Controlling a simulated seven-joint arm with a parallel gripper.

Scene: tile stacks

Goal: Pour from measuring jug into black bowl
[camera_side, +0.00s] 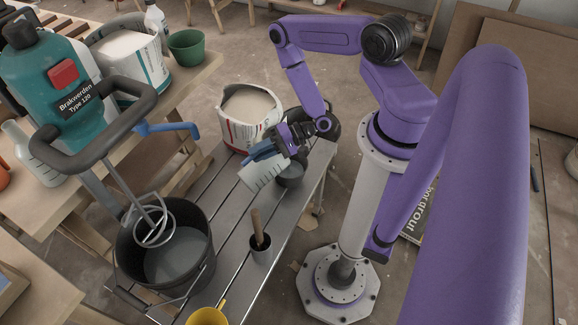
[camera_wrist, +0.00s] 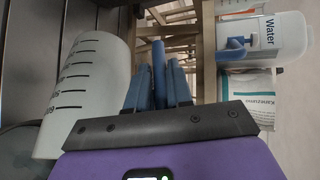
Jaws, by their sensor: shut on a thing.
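The measuring jug (camera_side: 258,175) is whitish and translucent and appears tilted over the slatted metal bench. Its black graduation marks show at the left of the wrist view (camera_wrist: 88,95). My gripper (camera_side: 266,150) is shut on the jug's blue handle, beside the jug body; its fingers show in the wrist view (camera_wrist: 157,80). The black bowl (camera_side: 290,177) sits on the bench just right of the jug, partly hidden by the jug and gripper. A dark round rim, probably the bowl (camera_wrist: 18,145), shows at lower left in the wrist view. No stream of liquid is visible.
A white bucket (camera_side: 248,115) stands behind the jug. A small dark cup with a wooden-handled tool (camera_side: 260,245) stands in front. A black bucket (camera_side: 180,262) with a mixer is at the left. A yellow cup (camera_side: 207,316) is nearest. A water canister (camera_wrist: 268,38) is at upper right.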

